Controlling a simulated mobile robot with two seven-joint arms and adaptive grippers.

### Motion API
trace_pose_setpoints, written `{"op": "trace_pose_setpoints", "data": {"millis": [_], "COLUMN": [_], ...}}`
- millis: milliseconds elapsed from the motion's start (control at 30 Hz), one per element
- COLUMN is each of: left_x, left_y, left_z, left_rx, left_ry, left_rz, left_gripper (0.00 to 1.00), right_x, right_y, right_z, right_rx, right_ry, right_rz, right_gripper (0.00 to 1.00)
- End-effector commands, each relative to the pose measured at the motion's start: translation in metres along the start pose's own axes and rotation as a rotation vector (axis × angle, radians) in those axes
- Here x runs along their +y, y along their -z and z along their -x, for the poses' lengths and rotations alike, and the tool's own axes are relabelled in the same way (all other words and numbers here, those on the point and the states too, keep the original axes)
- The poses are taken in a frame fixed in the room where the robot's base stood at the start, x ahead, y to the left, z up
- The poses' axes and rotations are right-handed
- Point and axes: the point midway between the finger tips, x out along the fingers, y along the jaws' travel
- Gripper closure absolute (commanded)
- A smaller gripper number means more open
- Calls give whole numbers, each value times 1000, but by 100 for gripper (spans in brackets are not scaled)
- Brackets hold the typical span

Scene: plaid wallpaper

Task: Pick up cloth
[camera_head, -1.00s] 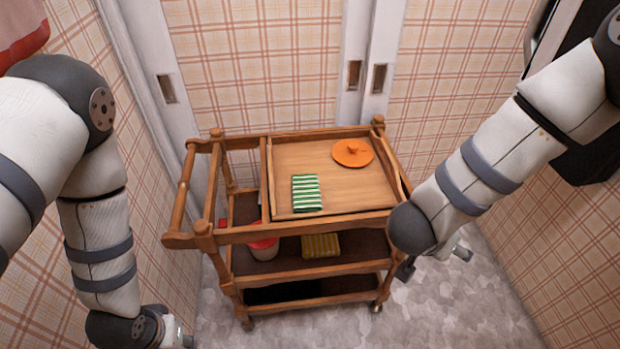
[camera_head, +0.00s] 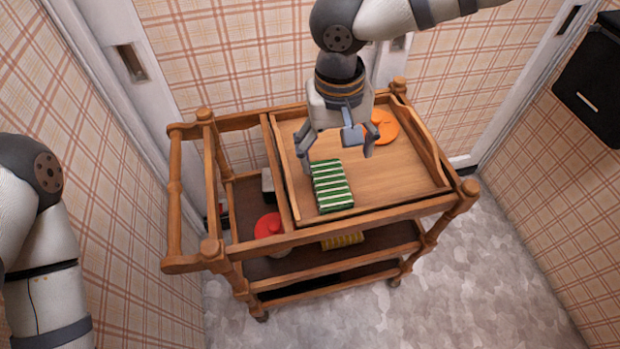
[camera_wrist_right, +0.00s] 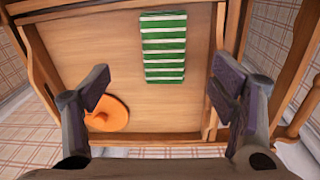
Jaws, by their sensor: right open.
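A green and white striped cloth (camera_head: 332,187) lies folded on the wooden tray top (camera_head: 385,185) of a trolley. My right gripper (camera_head: 338,162) hangs above the tray, just behind the cloth, with its fingers spread and nothing between them. In the right wrist view the cloth (camera_wrist_right: 164,47) lies ahead of the two open fingers (camera_wrist_right: 158,90), nearer the right one. A yellow striped cloth (camera_head: 343,240) lies on the shelf below, partly hidden by the tray's front rail. Of my left arm only links show at the left edge; its gripper is out of view.
An orange lid-like disc (camera_head: 386,127) lies on the tray to the right of the gripper; it also shows in the wrist view (camera_wrist_right: 108,115). A red-lidded container (camera_head: 268,226) stands on the lower shelf. Wooden rails and posts (camera_head: 466,190) edge the trolley.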

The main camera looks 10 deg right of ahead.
Motion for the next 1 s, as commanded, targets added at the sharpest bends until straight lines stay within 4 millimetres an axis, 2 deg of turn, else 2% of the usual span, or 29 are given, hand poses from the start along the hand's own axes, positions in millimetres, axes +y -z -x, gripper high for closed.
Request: {"op": "trace_pose_setpoints", "data": {"millis": [100,300,467,700,967,1000], "left_x": [2,2,2,2,2,1], "left_y": [-5,-6,-6,-7,-7,-7], "left_z": [-3,-8,-9,-10,-10,-10], "left_rx": [-6,-17,-19,-21,-21,-21], "left_ry": [-5,-4,-4,-4,-4,-4], "left_rz": [1,1,1,1,1,1], "left_gripper": [68,68,68,68,68,68], "right_x": [-8,-10,-10,-6,-6,-6], "right_y": [1,-1,-1,-4,-3,-3], "right_z": [1,-43,-63,-106,-112,-112], "right_rx": [-23,-26,-23,-22,-19,-19], "right_ry": [54,54,53,52,53,53], "right_rz": [39,45,43,44,43,43], "right_gripper": [22,22,22,22,22,26]}}
